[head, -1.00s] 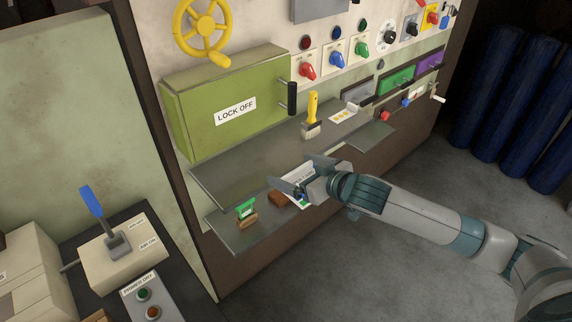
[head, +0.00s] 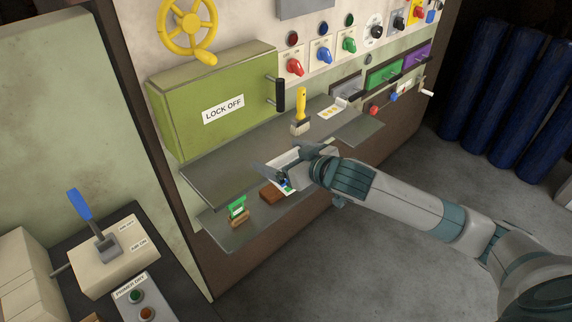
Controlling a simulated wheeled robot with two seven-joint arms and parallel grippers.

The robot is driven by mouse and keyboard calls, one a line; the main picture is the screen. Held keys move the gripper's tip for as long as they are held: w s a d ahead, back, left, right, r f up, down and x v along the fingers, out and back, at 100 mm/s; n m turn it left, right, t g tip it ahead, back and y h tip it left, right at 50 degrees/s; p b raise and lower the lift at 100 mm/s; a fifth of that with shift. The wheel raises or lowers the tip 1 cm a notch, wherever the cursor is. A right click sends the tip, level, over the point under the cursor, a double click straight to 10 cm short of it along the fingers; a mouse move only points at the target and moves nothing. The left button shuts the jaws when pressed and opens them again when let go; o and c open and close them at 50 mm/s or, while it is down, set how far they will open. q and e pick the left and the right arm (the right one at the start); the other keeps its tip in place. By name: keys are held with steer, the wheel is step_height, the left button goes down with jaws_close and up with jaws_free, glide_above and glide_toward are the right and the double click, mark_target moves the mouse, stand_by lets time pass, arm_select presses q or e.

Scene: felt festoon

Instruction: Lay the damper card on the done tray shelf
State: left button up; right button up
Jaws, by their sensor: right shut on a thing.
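My right gripper (head: 282,174) reaches in from the right and is over the right part of the lower grey shelf (head: 230,238). It is shut on a white card (head: 284,157) with small coloured marks, partly hidden by the fingers. I cannot read its print, nor tell whether it touches the shelf. Another white card (head: 333,109) with yellow dots lies on the upper grey shelf (head: 225,180). No label shows which shelf is the done tray. My left gripper is out of view.
A green-handled brush (head: 237,207) and a brown block (head: 272,193) are on the lower shelf, left of the gripper. A yellow-handled brush (head: 300,108) stands on the upper shelf. The green LOCK OFF box (head: 215,100) is above. The lower shelf's front left is bare.

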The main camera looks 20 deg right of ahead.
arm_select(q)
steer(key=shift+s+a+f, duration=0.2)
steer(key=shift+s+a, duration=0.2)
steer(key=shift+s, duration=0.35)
arm_select(e)
step_height(320, 180, up, 16)
steer(key=s+a+m+h, duration=0.1)
steer(key=s+m+h, duration=0.1)
steer(key=m+h, duration=0.1)
steer(key=shift+s+a+m+t+h, duration=0.15)
steer(key=shift+s+m+t+h, duration=0.1)
steer(key=shift+m+t+h, duration=0.25)
